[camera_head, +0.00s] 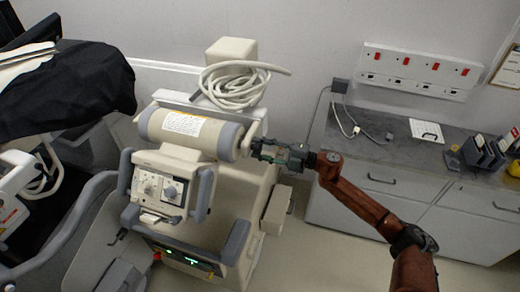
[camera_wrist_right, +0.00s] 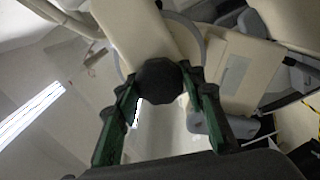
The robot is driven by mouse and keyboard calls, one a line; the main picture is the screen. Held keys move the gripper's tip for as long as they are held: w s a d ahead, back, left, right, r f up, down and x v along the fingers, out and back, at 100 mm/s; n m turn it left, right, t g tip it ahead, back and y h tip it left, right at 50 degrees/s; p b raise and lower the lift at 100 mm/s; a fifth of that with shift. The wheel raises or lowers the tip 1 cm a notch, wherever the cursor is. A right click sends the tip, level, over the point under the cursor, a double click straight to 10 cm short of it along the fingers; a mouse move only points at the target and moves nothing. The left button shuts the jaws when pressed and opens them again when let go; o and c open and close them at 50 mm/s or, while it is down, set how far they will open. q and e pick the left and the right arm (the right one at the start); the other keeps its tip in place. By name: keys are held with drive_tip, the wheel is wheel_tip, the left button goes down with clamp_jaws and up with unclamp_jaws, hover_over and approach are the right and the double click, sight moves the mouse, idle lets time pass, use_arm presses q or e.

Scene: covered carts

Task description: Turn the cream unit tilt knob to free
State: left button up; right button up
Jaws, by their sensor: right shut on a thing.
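The cream unit (camera_head: 262,185) stands left of centre in the head view, with a cream cylinder (camera_head: 195,130) across its top. In the right wrist view a dark faceted tilt knob (camera_wrist_right: 160,80) sits against the cream body (camera_wrist_right: 130,28), between the green fingers. My right gripper (camera_head: 262,150) reaches in from the right to the end of the cylinder and is shut on the knob. It also shows in the wrist view (camera_wrist_right: 162,92). The knob is hidden by the gripper in the head view, and its setting cannot be read. My left gripper is not in view.
A coiled cream cable (camera_head: 235,85) lies on top of the unit. A front panel with dials (camera_head: 160,187) faces forward. A dark covered cart (camera_head: 75,85) stands at the left. A grey counter (camera_head: 390,150) with drawers runs along the right wall. Some floor is clear between.

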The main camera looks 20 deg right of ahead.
drive_tip(key=o, duration=1.2)
drive_tip(key=shift+c, duration=0.2)
drive_tip(key=v, duration=1.2)
